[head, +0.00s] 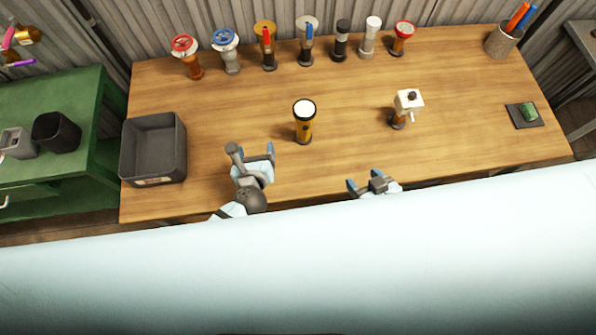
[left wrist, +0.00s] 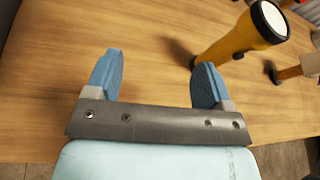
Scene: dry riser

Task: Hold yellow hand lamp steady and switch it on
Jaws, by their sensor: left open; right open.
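The yellow hand lamp (head: 304,126) stands upright in the middle of the wooden table, its black-rimmed head with a pale lens facing up. In the left wrist view the lamp (left wrist: 231,45) rises just beyond the right-hand finger, with a dark button on its side. I cannot tell whether it is lit. My left gripper (head: 254,158) is open and empty, to the left of and nearer than the lamp. It also shows in the left wrist view (left wrist: 155,80). My right gripper (head: 369,184) is open and empty at the table's near edge, to the right of the lamp.
A white-headed device (head: 409,101) stands right of the lamp. Several valves and lamps, including a red-wheeled valve (head: 185,47), line the back edge. A grey bin (head: 181,146) is at the left; a pen cup (head: 503,41) and a dark pad (head: 516,117) are at the right.

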